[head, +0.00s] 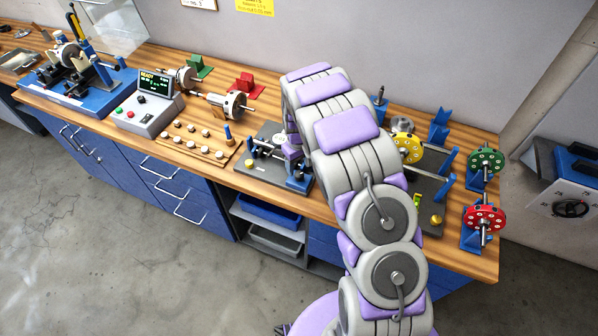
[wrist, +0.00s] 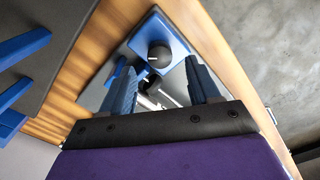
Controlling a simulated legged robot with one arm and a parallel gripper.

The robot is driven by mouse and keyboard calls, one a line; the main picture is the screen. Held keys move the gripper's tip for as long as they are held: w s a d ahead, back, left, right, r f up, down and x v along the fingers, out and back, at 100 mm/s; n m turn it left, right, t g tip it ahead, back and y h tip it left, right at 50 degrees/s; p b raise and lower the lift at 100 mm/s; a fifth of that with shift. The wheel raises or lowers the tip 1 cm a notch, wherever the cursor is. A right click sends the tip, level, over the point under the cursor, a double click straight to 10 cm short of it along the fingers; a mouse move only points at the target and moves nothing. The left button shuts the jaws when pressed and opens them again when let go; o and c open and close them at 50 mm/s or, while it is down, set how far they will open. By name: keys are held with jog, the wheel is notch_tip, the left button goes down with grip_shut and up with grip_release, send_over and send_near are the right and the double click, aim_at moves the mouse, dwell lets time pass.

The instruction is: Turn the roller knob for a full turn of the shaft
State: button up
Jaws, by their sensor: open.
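A black round knob (wrist: 158,54) sits on a blue block (wrist: 143,38) in the wrist view, just beyond my fingertips. I take it for the roller knob. My gripper (wrist: 158,76) is open, its two blue fingers apart on either side of the line to the knob, with nothing held. A second small dark round part and a bright metal shaft (wrist: 160,97) show between the fingers. In the head view, the roller fixture (head: 243,181) stands on a grey plate by the bench's front edge. My arm and wrist hide part of its right side.
A yellow rotor (head: 408,147) stands right of my arm, with green (head: 486,160) and red (head: 483,217) rotors on blue stands at the bench end. A wooden tray (head: 187,145) of small parts and a control box (head: 146,103) lie left of the fixture.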

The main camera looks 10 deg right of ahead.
aim_at(299, 174)
jog(key=shift+f, duration=2.1)
jog(key=c, duration=1)
